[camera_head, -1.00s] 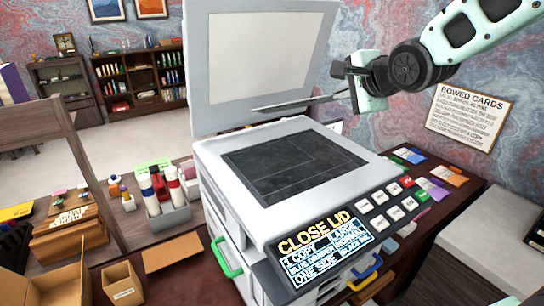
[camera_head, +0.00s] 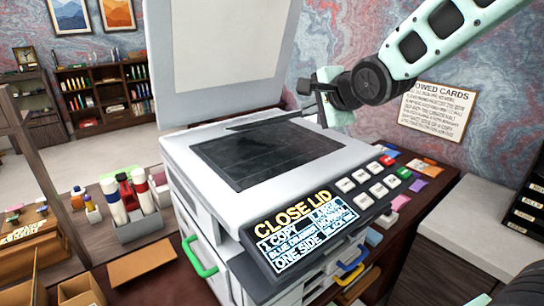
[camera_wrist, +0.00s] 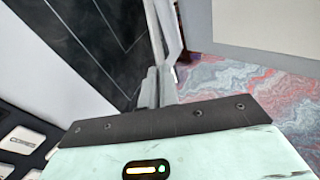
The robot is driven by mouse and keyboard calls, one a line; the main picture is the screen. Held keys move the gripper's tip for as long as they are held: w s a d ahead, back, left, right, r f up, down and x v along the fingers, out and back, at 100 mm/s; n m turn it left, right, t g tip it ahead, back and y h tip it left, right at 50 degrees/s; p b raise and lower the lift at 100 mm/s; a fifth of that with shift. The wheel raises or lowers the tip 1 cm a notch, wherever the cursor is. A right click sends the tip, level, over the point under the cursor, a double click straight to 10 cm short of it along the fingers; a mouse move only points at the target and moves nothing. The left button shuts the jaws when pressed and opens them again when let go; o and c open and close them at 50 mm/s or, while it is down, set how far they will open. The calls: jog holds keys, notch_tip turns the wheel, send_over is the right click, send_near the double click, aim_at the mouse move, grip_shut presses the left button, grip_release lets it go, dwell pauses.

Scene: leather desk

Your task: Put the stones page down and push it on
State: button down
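The copier (camera_head: 185,155) stands with its pale lid (camera_head: 215,55) raised and its dark glass (camera_head: 265,160) bare in front. Its display (camera_head: 305,230) reads "CLOSE LID", "1 COPY", "BLUE DRAWER" and "ONE SIDE". My gripper (camera_head: 316,110) is above the glass's back right, near the lid's foot. A thin dark strip (camera_head: 262,122) runs left from it, seen edge-on; I cannot tell whether it is a page. In the wrist view my gripper's grey fingers (camera_wrist: 158,88) look close together, beside the glass (camera_wrist: 95,40). No stones picture is visible.
Copier buttons (camera_head: 375,180) line the front right of the glass. A grey caddy of bottles (camera_head: 140,225) stands left of the copier.

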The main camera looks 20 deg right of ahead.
jog(key=shift+f, duration=0.4)
jog(key=c, duration=1.8)
grip_release()
jog(key=shift+s+r, duration=0.1)
jog(key=shift+p+v, duration=2.2)
jog(key=shift+v, duration=1.7)
